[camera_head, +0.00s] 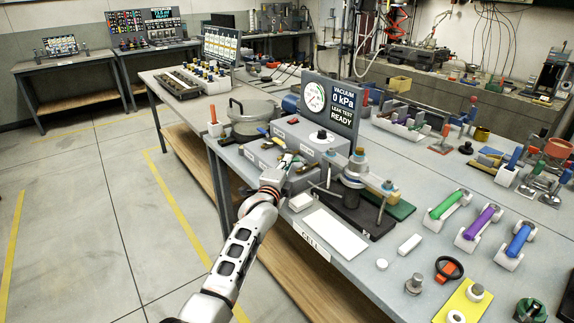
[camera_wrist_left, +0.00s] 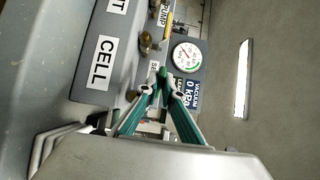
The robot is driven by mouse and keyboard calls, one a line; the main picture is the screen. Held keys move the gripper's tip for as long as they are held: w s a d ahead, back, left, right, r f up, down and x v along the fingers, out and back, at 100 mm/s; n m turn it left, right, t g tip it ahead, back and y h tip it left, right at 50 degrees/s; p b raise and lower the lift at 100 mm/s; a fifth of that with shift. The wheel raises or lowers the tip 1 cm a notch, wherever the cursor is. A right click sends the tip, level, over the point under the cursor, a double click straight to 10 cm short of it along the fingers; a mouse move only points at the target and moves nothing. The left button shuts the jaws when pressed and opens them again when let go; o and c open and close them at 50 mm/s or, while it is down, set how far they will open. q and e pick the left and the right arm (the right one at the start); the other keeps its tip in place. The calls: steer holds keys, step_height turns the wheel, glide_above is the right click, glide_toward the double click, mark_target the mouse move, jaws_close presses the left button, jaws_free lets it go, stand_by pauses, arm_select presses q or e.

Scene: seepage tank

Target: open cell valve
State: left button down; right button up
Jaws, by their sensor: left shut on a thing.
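My left gripper (camera_head: 284,165) reaches in from the lower left to the grey valve box (camera_head: 306,146) under the gauge panel. In the left wrist view its green-lined fingers (camera_wrist_left: 164,82) come together at the tips, shut on what seems to be the cell valve's small handle. The fingers hide most of that handle, so its angle is unclear. A CELL label (camera_wrist_left: 103,62) is on the box beside the fingers. A brass valve fitting (camera_wrist_left: 146,43) sits near the PUMP label. The gauge panel (camera_head: 330,104) reads vacuum 0 kPa, leak test ready. My right gripper is not in view.
A metal pot (camera_head: 248,119) stands behind the box. A clamp stand with a dark base (camera_head: 345,212) is close to the right of my gripper. A white plate (camera_head: 335,234) lies in front. Several coloured rollers on stands, including a purple one (camera_head: 482,222), are farther right.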

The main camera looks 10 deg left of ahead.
arm_select(q)
steer(key=shift+d+y, duration=0.1)
steer(key=shift+y, duration=0.2)
stand_by(0.4)
steer(key=c, duration=2.2)
jaws_free()
steer(key=s, duration=1.2)
steer(key=shift+s+a, duration=0.1)
steer(key=shift+a, duration=0.25)
